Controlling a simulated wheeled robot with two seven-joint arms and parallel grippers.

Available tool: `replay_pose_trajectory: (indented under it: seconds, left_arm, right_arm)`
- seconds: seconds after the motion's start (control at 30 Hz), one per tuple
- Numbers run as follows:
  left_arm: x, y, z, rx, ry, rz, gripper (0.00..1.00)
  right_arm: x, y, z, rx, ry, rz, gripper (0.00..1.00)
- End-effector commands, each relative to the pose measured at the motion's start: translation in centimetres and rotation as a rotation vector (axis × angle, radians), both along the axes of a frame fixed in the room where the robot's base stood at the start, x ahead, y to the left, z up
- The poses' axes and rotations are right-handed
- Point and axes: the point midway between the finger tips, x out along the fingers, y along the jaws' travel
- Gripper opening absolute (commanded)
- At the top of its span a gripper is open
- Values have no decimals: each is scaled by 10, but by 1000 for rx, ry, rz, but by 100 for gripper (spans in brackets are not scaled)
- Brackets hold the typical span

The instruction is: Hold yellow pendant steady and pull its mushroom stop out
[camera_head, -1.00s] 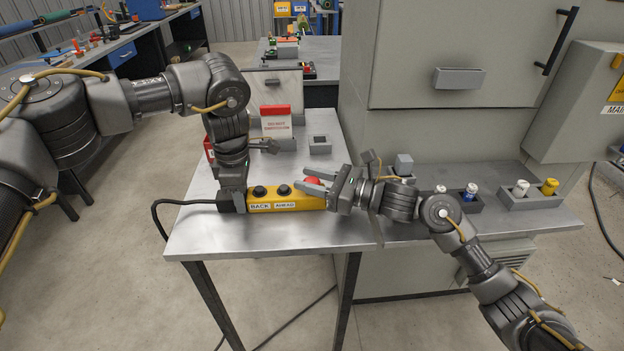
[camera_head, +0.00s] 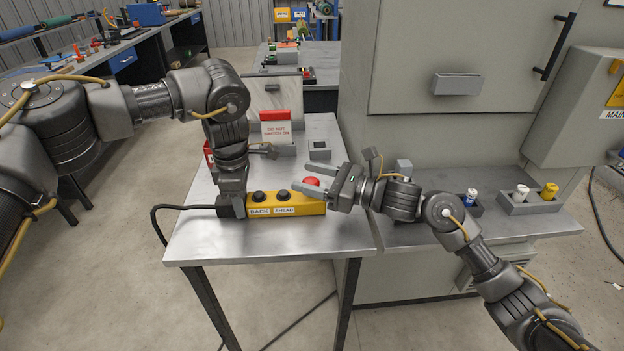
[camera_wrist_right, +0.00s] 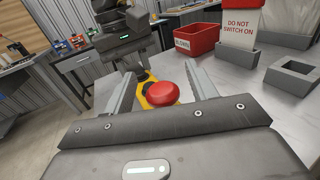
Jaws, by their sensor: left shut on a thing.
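The yellow pendant (camera_head: 285,209) lies on the metal table with its BACK and AHEAD labels facing the front and two black buttons on top. Its red mushroom stop (camera_head: 312,181) is at the right end. My left gripper (camera_head: 232,208) is shut on the pendant's left end, where the cable leaves it. My right gripper (camera_head: 309,180) is open, its fingers on either side of the stop and apart from it. In the right wrist view the red stop (camera_wrist_right: 161,94) sits between the two spread fingers, and the yellow body shows behind it.
A red box (camera_wrist_right: 196,39) and a red-and-white DO NOT SWITCH ON sign (camera_head: 276,124) stand at the back of the table, near a small grey open holder (camera_head: 320,147). A grey cabinet (camera_head: 455,130) rises at the right. The table front is clear.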

Motion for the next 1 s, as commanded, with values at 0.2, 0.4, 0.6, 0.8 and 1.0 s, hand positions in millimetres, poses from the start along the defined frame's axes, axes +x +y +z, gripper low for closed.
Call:
replay_pose_trajectory:
  seconds: [0.2,0.4,0.6,0.8,1.0]
  left_arm:
    - [-1,0,-3,0,5,0,0]
    - [-1,0,-3,-1,5,-1,0]
    - [-1,0,-3,-2,6,-1,0]
    - [-1,-1,-3,-2,6,-2,0]
    - [-2,-1,-3,-2,6,-2,0]
  right_arm:
    - [0,0,-2,-1,2,1,57]
    - [-6,-12,-3,-4,0,-1,57]
    - [-24,-48,-3,-7,1,-1,57]
    - [-41,-84,-3,-4,2,-2,57]
    - [-51,-105,-2,-2,1,0,57]
